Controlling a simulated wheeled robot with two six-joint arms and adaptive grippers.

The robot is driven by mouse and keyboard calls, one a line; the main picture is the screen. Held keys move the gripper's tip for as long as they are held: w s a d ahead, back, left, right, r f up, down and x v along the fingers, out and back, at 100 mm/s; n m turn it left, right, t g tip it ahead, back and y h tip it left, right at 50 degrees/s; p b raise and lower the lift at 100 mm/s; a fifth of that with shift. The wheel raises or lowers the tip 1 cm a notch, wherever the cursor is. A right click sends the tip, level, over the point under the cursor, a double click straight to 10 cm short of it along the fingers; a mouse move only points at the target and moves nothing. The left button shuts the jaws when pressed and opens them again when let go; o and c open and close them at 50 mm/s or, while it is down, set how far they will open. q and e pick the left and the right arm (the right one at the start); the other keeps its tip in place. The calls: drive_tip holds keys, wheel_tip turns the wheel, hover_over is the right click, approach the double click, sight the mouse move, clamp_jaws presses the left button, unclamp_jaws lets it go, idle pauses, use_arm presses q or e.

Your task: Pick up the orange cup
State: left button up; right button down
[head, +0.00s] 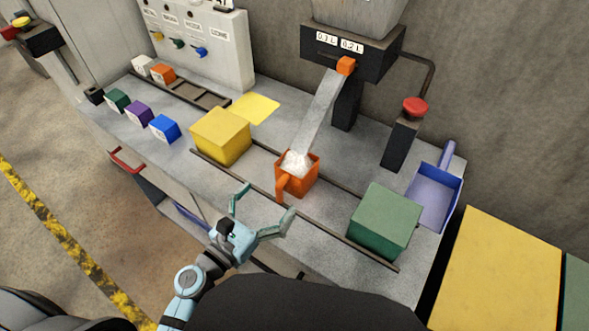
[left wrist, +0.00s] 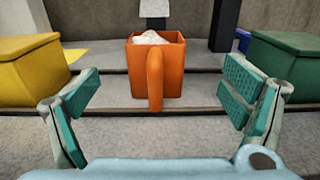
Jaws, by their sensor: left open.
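The orange cup (head: 304,184) stands upright on the grey counter, under the lower end of a sloping chute. It is filled with a white heap. In the left wrist view the cup (left wrist: 172,72) is straight ahead, with its handle (left wrist: 155,78) facing me. My left gripper (head: 264,205) is open and empty in front of the cup, apart from it. In the left wrist view its two green-padded fingers (left wrist: 160,98) are spread wide to either side of the cup. My right gripper is not in view.
A yellow box (head: 221,136) stands left of the cup and a green box (head: 384,222) right of it, with dark rails along the counter. The chute (head: 322,112) comes down to the cup from behind. A blue scoop (head: 434,190) and red button (head: 414,106) are at the right.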

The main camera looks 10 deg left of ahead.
sight(287, 173)
use_arm(q)
drive_tip(key=x, duration=0.6)
drive_tip(key=p+x, duration=0.1)
drive_tip(key=x, duration=0.2)
drive_tip(key=shift+w+a+r, duration=0.2)
drive_tip(key=shift+w+r, duration=0.15)
drive_tip(key=shift+w, duration=0.05)
drive_tip(key=shift+w+d+f, duration=0.1)
drive_tip(key=shift+w+d, duration=0.05)
drive_tip(key=shift+w, duration=0.15)
drive_tip(key=c, duration=1.9)
drive_tip(key=shift+c, duration=0.4)
